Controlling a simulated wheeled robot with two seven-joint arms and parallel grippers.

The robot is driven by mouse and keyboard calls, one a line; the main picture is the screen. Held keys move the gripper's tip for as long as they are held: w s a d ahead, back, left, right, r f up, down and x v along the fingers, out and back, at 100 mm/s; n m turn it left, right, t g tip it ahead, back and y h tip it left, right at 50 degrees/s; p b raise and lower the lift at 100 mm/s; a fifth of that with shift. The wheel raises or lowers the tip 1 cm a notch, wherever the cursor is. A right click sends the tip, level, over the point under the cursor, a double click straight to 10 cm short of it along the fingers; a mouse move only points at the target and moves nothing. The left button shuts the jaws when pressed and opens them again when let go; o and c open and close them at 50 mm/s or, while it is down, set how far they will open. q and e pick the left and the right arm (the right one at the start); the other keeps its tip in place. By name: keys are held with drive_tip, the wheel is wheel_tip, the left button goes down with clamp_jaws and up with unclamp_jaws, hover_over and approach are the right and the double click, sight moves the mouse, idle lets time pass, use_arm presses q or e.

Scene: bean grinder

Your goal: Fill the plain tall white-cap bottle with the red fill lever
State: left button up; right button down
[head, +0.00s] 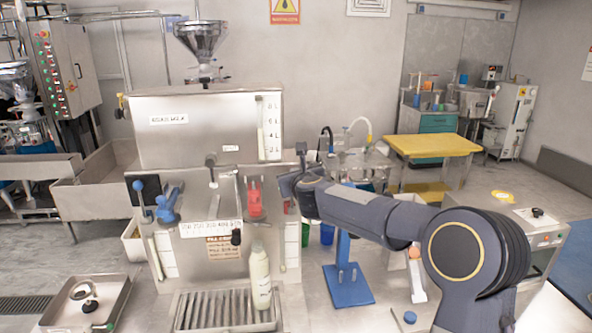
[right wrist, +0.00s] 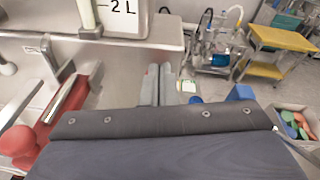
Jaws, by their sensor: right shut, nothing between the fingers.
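A pale, plain tall bottle (head: 261,280) with a light cap stands upright on the slatted tray (head: 205,312) at the front of the steel filling machine (head: 208,130). The red fill lever (head: 254,198) is on the machine's front panel, above the bottle. In the right wrist view the red lever (right wrist: 48,130) is at the left, with its round knob low. My right gripper (head: 287,183) is just right of the red lever, and its shut, empty fingers also show in the right wrist view (right wrist: 158,86). Contact with the lever is not visible. My left gripper is out of view.
A blue lever (head: 168,203) is left on the same panel. A blue stand (head: 347,285) is right of the tray, beneath my right arm. A shallow steel tray (head: 85,305) lies at the front left. A yellow-topped table (head: 432,146) is farther back.

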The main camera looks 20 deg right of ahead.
drive_tip(key=shift+w+d+r+g+p, duration=0.1)
drive_tip(key=shift+w+g+p, duration=0.25)
drive_tip(key=shift+p, duration=0.1)
drive_tip(key=shift+w+d+r+g+p, duration=0.1)
drive_tip(key=shift+w+g+p, duration=0.15)
drive_tip(key=shift+w+p, duration=0.15)
drive_tip(key=shift+f, duration=0.1)
drive_tip(key=shift+s, duration=0.1)
